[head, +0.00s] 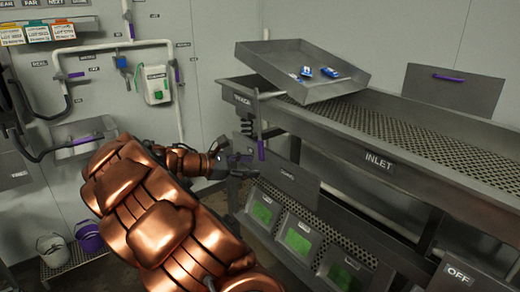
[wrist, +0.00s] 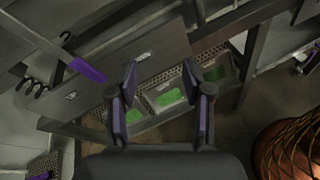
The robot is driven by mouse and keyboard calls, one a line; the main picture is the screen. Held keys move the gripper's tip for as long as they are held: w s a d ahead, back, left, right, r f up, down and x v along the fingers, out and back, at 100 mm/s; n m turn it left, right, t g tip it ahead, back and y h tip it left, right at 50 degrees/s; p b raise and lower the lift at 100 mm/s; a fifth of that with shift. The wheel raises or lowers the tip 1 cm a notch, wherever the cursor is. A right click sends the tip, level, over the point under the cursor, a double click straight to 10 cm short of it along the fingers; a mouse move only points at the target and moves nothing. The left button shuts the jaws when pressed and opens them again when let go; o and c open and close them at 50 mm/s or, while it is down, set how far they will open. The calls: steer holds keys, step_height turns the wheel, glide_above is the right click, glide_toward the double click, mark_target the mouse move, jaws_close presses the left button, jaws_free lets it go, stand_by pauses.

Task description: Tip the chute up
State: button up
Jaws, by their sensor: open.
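A grey sloping panel (head: 287,182) with a small label, possibly the chute, sits under the inlet bench in the head view. It also shows in the wrist view (wrist: 165,48); I cannot read its label surely. My gripper (head: 238,163) is open and empty, just left of the panel and purple grip. Its two purple-padded fingers (wrist: 166,100) stand apart in the wrist view, with nothing between them.
A tilted metal tray (head: 262,62) holding small blue-and-white packs rests above the perforated inlet bench (head: 440,150). Bins with green contents (head: 299,240) stand below, also in the wrist view (wrist: 168,98). Wall pipes and a white box (head: 157,86) are left. Buckets (head: 88,236) stand lower left.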

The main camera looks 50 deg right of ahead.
steer(key=s+a+f+m+t+y, duration=0.1)
steer(key=s+a, duration=0.5)
steer(key=a, duration=0.6)
steer(key=s+a+f+m+t+y, duration=0.2)
steer(key=s+a+f+m+y, duration=0.2)
steer(key=s+a+y, duration=0.3)
steer(key=s+a+f+m+t+y, duration=0.2)
steer(key=s+a, duration=0.5)
steer(key=a, duration=1)
steer(key=shift+s+a+f+m+y, duration=0.15)
steer(key=shift+a+f+m+y, duration=0.4)
steer(key=shift+f+y, duration=0.7)
steer(key=shift+s+a+m, duration=0.25)
steer(key=shift+s+a, duration=0.05)
steer(key=shift+a, duration=0.05)
steer(key=shift+c, duration=0.8)
steer(key=shift+s+a+f+y, duration=0.15)
steer(key=shift+s+a+y, duration=0.15)
steer(key=shift+a, duration=0.2)
stand_by(0.9)
steer(key=shift+s, duration=0.1)
